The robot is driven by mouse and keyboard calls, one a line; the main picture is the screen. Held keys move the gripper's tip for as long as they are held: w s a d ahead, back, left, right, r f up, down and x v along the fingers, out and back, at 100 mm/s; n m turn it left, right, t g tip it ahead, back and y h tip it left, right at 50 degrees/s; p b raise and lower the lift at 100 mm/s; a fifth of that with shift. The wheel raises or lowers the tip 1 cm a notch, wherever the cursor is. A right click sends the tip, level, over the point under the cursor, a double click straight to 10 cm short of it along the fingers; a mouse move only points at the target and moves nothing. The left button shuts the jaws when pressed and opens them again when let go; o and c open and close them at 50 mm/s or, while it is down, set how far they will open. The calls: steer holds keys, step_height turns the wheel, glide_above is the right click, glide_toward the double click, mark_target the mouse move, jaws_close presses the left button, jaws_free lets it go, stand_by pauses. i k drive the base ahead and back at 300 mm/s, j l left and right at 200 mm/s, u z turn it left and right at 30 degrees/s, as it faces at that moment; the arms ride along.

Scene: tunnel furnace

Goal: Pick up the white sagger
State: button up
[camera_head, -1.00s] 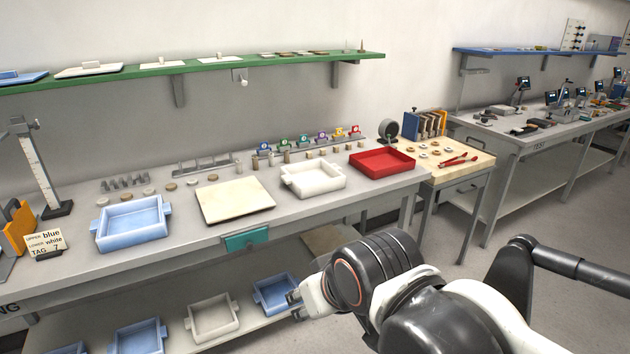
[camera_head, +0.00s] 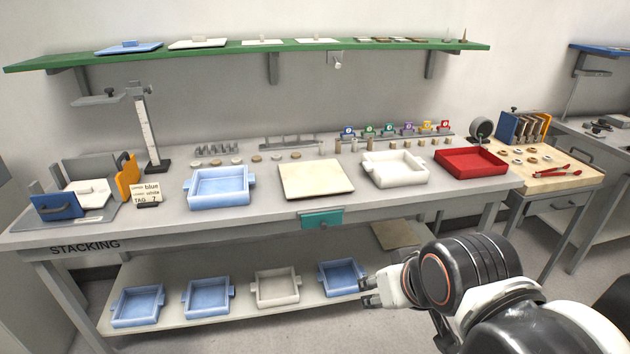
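A white sagger (camera_head: 395,181), a square tray with side handles, sits on the bench top right of the cream board. A second, greyish-white sagger (camera_head: 277,303) stands on the lower shelf between blue saggers. My gripper (camera_head: 367,291) is at the lower right, in front of the bench at about lower-shelf height, pointing left. Its fingers look apart, with nothing between them. It is near the right-hand blue sagger (camera_head: 342,291) in the picture and holds neither white sagger. A small sign (camera_head: 146,195) reads upper blue, lower white, tag 7.
A blue sagger (camera_head: 219,199), a cream board (camera_head: 315,179) and a red tray (camera_head: 470,173) are on the bench. Two more blue saggers (camera_head: 137,318) (camera_head: 209,308) stand on the lower shelf (camera_head: 240,322). A teal drawer (camera_head: 322,219) hangs under the bench edge. Floor shows in front.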

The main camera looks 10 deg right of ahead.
mark_target(394, 168)
steer(key=i+l, duration=0.65)
steer(key=l, duration=0.2)
steer(key=i+l, duration=0.7)
steer(key=l, duration=0.1)
